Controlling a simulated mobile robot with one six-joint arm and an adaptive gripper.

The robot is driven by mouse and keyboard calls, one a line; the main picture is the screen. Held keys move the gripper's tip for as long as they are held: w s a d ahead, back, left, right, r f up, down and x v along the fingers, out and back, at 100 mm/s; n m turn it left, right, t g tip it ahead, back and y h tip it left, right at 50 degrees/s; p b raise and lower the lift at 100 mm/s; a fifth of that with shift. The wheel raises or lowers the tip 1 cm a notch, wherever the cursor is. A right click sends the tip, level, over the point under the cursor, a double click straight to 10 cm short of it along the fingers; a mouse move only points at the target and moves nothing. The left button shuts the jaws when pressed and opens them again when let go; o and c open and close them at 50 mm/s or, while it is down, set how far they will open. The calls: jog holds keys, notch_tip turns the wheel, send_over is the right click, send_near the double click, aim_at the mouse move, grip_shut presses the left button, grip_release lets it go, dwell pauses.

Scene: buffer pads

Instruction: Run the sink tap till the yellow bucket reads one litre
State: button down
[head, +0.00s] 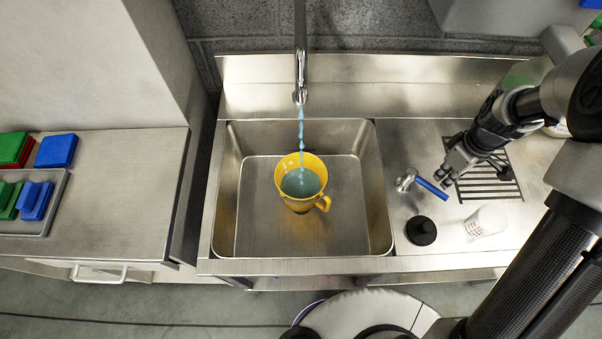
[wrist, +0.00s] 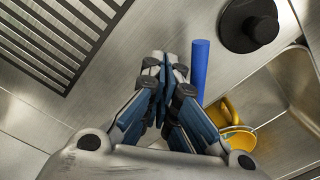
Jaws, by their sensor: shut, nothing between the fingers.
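The yellow bucket (head: 312,201) stands upright in the steel sink (head: 257,228), under the tap spout (head: 300,95). A stream of blue water falls from the spout into it, and blue-green water (head: 300,182) shows inside. I cannot read any level mark. The tap lever with its blue handle (head: 432,188) is on the counter right of the sink. My gripper (head: 446,181) is shut and empty, close to the handle's right end; contact is unclear. In the wrist view the blue handle (wrist: 200,68) lies just right of my fingertips, and part of the bucket (wrist: 224,112) shows.
A black round plug (head: 421,231) and a white cup with markings (head: 486,222) are on the counter in front of the lever. A slotted drain grille (head: 490,187) lies under my gripper. Blue, green and red pads (head: 56,151) are on the left bench, some in a grey tray (head: 62,200).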

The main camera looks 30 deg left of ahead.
aim_at(440, 193)
jog(key=shift+s+d, duration=0.15)
jog(key=shift+s, duration=0.4)
jog(key=shift+s+d, duration=0.15)
jog(key=shift+s, duration=0.4)
jog(key=shift+s, duration=1.05)
